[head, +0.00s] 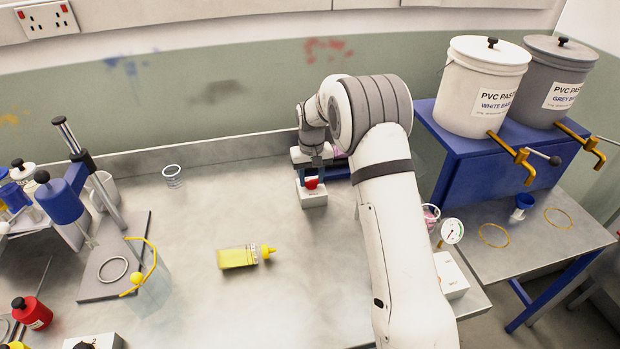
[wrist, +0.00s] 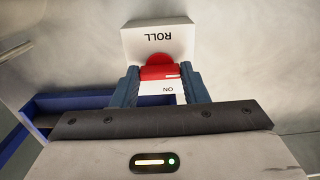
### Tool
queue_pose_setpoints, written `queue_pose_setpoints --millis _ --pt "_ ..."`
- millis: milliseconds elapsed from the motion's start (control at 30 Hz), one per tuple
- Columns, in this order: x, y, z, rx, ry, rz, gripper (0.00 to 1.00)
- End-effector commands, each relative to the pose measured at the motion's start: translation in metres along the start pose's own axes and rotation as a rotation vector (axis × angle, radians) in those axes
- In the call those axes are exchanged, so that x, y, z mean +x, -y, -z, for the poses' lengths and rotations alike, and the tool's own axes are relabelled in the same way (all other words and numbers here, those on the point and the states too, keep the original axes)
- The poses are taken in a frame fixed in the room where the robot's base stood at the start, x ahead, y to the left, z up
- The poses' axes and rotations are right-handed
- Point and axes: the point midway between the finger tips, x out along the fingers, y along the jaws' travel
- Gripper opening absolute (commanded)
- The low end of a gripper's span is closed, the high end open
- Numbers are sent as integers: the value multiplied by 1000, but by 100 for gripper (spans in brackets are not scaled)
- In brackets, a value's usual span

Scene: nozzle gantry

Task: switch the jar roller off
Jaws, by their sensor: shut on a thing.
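The white switch box (head: 313,200) stands on the bench near the back wall.
A yellow bottle (head: 238,257) lies mid-bench. A stirrer stand (head: 110,262) is at left. Two paste buckets (head: 481,86) sit on a blue stand at right. Bench left of the box is clear.

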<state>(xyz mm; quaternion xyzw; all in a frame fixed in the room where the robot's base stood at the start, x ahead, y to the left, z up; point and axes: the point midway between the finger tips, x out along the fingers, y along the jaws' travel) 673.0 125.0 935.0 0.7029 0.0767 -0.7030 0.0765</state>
Motion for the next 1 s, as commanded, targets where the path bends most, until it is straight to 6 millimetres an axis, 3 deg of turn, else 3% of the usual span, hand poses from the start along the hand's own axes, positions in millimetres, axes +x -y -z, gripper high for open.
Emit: queue_pose_setpoints --millis 33,67,300,667,1000 --pt "0 0 0 -2 -1 0 17" --pt "0 0 0 -2 -1 0 41" --pt "0 0 0 0 0 0 60" --pt "-8 0 0 1 -1 0 62" --pt "-63 0 0 1 -3 0 62"
